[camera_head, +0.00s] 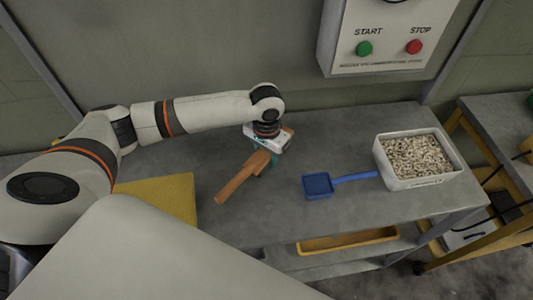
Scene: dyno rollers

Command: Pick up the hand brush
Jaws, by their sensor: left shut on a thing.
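The hand brush (236,185) has an orange-brown wooden handle that slants down and left over the grey workbench. My left gripper (263,160) comes down on it from above and is shut on it near its upper end. The fingertips and the brush's upper end are partly hidden by the gripper body. I cannot tell whether the brush touches the bench or is slightly above it. My right gripper does not show.
A blue scoop (318,185) lies on the bench (275,215) right of the brush. A white bin (405,183) of pale pellets stands at the right. A yellow object (165,190) is at the left. A START/STOP panel (385,65) hangs behind.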

